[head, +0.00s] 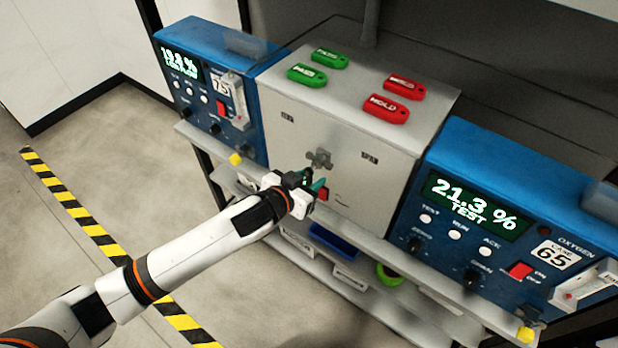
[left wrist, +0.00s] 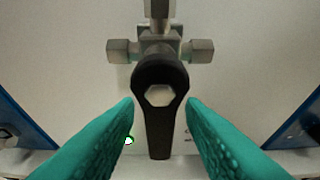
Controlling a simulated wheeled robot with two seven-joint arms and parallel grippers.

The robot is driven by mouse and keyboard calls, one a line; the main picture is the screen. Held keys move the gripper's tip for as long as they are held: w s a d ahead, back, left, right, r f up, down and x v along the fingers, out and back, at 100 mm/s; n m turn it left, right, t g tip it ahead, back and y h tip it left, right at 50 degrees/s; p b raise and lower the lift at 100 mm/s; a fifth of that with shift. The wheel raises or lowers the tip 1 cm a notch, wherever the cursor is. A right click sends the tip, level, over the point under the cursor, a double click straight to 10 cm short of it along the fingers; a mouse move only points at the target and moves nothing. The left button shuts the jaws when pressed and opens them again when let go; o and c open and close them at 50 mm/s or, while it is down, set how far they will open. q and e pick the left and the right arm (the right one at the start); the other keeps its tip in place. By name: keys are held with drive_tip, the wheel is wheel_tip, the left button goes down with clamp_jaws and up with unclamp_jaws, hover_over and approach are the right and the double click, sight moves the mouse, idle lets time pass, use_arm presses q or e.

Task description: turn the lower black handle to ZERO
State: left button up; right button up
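The lower black handle (left wrist: 158,130) shows in the left wrist view on a metal valve fitting (left wrist: 158,45) on the pale panel. It has a ring-shaped hub with a hexagonal centre, and its lever points straight down. In the head view the fitting (head: 319,158) shows on the grey cabinet front, and the handle is hidden behind my gripper. My left gripper (left wrist: 158,112) is open, its two teal fingers one on each side of the lever with a gap on both sides. It also shows in the head view (head: 316,184). My right gripper is not in view.
The grey cabinet (head: 270,130) stands between two blue analysers, one at left (head: 230,45) and one at right (head: 470,150). Green tags (head: 307,76) and red tags (head: 387,108) lie on top. A shelf (head: 365,222) runs below, with a blue bin (head: 333,240) underneath.

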use_arm(q)
clamp_jaws()
drive_tip(key=shift+w+a+r+m+t+y+p, duration=0.1)
drive_tip(key=shift+w+a+m+t+y+p, duration=0.1)
drive_tip(key=shift+m+t+y+p, duration=0.3)
drive_tip(key=shift+w+a+m+t+y+p, duration=0.1)
drive_tip(key=shift+a+m+p, duration=0.05)
drive_tip(key=shift+m, duration=0.55)
drive_tip(key=shift+w+a+r+m+t+y, duration=0.1)
drive_tip(key=shift+a+m+t+y, duration=0.15)
drive_tip(key=shift+m, duration=0.35)
drive_tip(key=shift+w+a+r+m+t+y, duration=0.1)
drive_tip(key=shift+m+t+y, duration=0.2)
drive_tip(key=shift+m, duration=0.3)
